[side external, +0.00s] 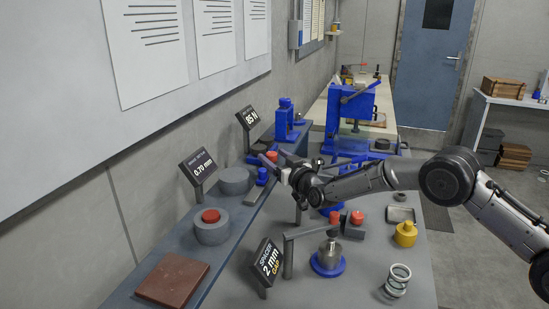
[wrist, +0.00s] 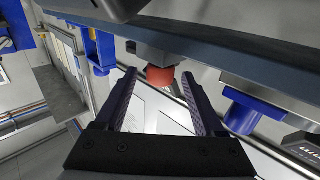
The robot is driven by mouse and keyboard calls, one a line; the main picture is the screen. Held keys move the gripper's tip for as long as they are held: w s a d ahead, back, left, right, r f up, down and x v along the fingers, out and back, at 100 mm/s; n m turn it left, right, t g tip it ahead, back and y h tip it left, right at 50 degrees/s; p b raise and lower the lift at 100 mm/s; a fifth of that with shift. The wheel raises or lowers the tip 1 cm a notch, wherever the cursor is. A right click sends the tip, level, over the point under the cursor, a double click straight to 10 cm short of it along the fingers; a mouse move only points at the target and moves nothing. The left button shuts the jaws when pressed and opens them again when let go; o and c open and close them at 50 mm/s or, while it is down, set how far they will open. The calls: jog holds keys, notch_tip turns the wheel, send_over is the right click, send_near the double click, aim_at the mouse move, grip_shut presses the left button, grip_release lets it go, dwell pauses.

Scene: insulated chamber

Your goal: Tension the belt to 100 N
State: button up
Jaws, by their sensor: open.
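A red knob (side external: 271,156) sits on the raised back ledge, near a small sign reading 85 N (side external: 249,118). In the wrist view the red knob (wrist: 160,78) is on a dark grey block, between my two dark fingers. My gripper (side external: 266,159) is open, with its fingers on either side of the knob and visible gaps to it in the wrist view. The fingers partly hide the knob in the side view. I cannot make out a belt in either view.
A 0.70 mm sign (side external: 200,168) and a grey cylinder with a red top (side external: 211,226) stand to the left on the ledge. A 2 mm gap sign (side external: 268,262), a blue-based post (side external: 328,258), a yellow weight (side external: 405,234) and a spring (side external: 397,280) occupy the bench. A blue press (side external: 350,115) stands behind.

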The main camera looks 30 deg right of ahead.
jog(key=shift+w, duration=0.1)
jog(key=shift+c, duration=0.3)
grip_shut()
jog(key=shift+d+n+y, duration=0.1)
jog(key=shift+n+y, duration=0.2)
jog(key=shift+y, duration=0.1)
jog(key=n+y, duration=0.1)
jog(key=y, duration=0.1)
jog(key=n+g+y, duration=0.1)
jog(key=n+y, duration=0.1)
jog(key=d+n+g+y, duration=0.1)
jog(key=y, duration=0.2)
jog(key=shift+w+n, duration=0.15)
jog(key=shift+n, duration=0.15)
jog(key=n+g+y, duration=0.3)
jog(key=y, duration=0.1)
jog(key=shift+w+d, duration=0.1)
jog(key=shift+w, duration=0.05)
jog(key=shift+n+g+y, duration=1.1)
jog(key=shift+n+g, duration=0.1)
jog(key=shift+g, duration=0.7)
jog(key=shift+o, duration=0.3)
grip_release()
